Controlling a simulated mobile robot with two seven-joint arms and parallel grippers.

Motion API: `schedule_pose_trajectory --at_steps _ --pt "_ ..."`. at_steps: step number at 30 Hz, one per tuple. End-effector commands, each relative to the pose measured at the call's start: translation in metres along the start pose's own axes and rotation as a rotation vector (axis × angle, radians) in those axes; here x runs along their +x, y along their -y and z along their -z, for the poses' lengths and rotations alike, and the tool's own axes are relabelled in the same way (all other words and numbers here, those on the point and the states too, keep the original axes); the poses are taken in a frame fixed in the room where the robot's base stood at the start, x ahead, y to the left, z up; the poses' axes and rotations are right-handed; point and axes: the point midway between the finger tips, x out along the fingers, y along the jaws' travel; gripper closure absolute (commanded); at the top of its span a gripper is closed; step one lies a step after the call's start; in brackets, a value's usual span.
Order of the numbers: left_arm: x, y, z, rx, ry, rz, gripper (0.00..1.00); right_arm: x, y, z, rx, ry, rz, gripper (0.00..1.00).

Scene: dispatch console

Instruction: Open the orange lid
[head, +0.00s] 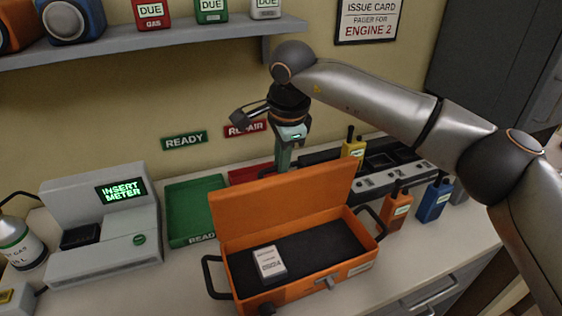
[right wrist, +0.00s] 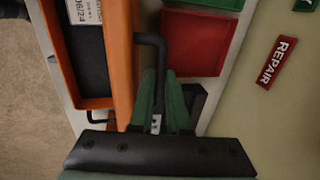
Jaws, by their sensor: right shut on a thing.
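The orange case (head: 308,290) stands on the counter with its orange lid (head: 285,205) swung up, showing the dark foam inside. The lid also shows in the right wrist view (right wrist: 122,60). My right gripper (head: 284,163) points down just behind the raised lid, and its fingertips are partly hidden by it. In the right wrist view its green fingers (right wrist: 163,75) are closed on a black bar handle (right wrist: 150,38) on the lid's outer side. A white labelled block (head: 268,262) lies on the foam. My left gripper is not in view.
A green tray (head: 190,205) and a red tray (right wrist: 203,45) lie behind the case. A grey meter station (head: 100,230) stands at left. Orange (head: 397,210) and blue (head: 434,200) radios stand right of the case. A shelf (head: 150,40) runs above.

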Motion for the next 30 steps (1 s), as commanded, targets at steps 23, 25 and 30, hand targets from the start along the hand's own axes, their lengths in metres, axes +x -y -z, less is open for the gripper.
schedule_pose_trajectory --at_steps 23,25,30 --pt "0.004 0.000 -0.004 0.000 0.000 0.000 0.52 -0.024 -0.002 0.001 0.000 -0.004 -0.009 0.55" --pt "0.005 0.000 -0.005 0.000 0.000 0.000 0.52 -0.040 -0.002 0.001 0.000 -0.004 -0.009 0.55" --pt "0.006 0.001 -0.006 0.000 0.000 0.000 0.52 -0.078 -0.002 0.000 -0.001 -0.005 -0.010 0.55"
